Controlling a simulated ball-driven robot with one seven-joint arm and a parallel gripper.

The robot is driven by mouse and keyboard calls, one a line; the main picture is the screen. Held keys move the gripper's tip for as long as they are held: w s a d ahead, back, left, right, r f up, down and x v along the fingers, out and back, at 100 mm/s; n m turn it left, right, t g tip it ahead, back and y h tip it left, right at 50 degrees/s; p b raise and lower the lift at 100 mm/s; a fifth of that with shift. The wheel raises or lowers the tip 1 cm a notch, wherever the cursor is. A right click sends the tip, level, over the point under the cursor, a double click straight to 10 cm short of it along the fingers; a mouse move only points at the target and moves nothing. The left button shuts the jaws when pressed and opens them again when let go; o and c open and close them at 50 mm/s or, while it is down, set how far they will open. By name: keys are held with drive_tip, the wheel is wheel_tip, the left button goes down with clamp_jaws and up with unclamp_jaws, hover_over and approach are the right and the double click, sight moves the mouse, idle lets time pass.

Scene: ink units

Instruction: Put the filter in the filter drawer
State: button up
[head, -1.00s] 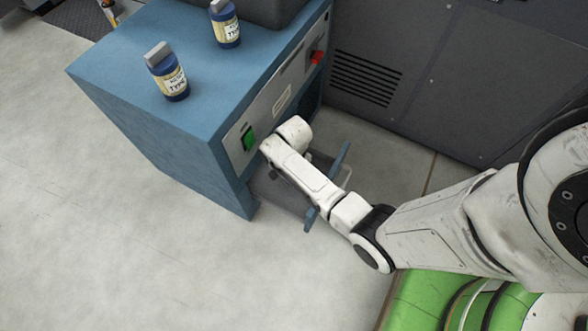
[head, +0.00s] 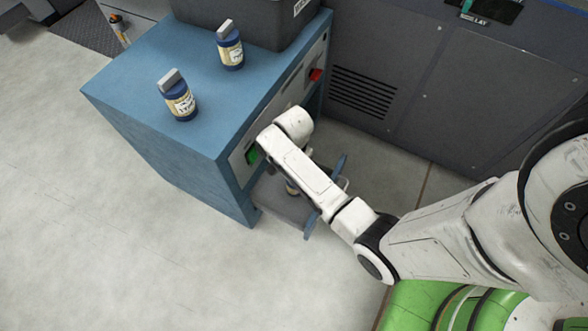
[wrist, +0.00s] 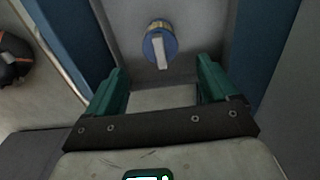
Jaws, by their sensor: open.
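The filter drawer (head: 280,207) is pulled out low on the front of the blue cabinet. A filter (head: 292,188), blue with a grey cap, is in it, mostly hidden by my arm in the head view. In the wrist view the filter (wrist: 160,46) is seen from above, its blue round top with a grey bar handle, standing on the grey drawer floor (wrist: 198,35). My gripper (wrist: 160,82) has its green fingers wide apart and empty, with the filter beyond the fingertips and not touched. The gripper is hidden in the head view.
Two similar labelled blue bottles (head: 178,95) (head: 230,45) stand on the blue cabinet top (head: 150,75), beside a dark grey bin (head: 255,15). A green button (head: 252,156) and a red switch (head: 315,74) are on its front. A grey vented machine (head: 400,110) stands at right.

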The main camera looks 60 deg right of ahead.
drive_tip(key=shift+s+a+r, duration=0.1)
drive_tip(key=shift+r, duration=0.6)
drive_tip(key=s+a+r+n+t, duration=0.1)
drive_tip(key=s+a+r+n, duration=1)
drive_tip(key=n, duration=0.6)
drive_tip(key=shift+s+r, duration=0.6)
drive_tip(key=shift+s, duration=0.55)
